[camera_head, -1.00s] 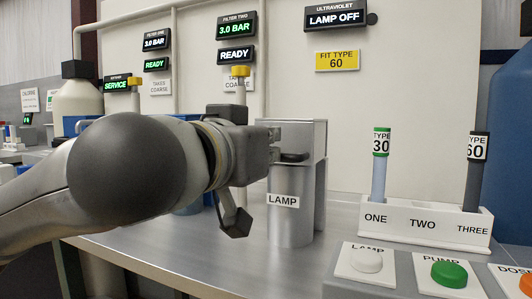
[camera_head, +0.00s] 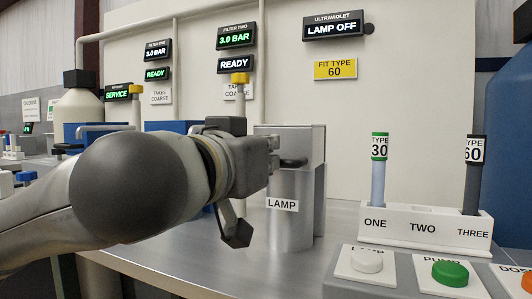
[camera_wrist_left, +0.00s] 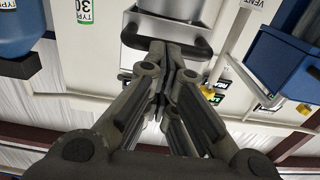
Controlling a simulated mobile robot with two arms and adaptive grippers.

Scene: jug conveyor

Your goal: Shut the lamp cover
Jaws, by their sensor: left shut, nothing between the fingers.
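The lamp housing is a metal cylinder (camera_head: 291,225) labelled LAMP, standing upright on the bench. Its boxy grey cover (camera_head: 300,139) sits on top, with a dark handle (camera_head: 293,163) on the front. The cover looks down on the cylinder, but I cannot tell whether a small gap remains. My left gripper (camera_head: 275,153) is shut and empty at the cover's front left, close by the handle. In the left wrist view its fingers (camera_wrist_left: 172,48) meet by the dark handle bar (camera_wrist_left: 203,47); contact is unclear. My right gripper is not in view.
A white rack (camera_head: 424,239) right of the housing holds a type 30 tube (camera_head: 378,180) in ONE and a type 60 tube (camera_head: 472,190) in THREE; TWO is empty. A button panel (camera_head: 404,283) stands in front. A display (camera_head: 333,26) reads LAMP OFF.

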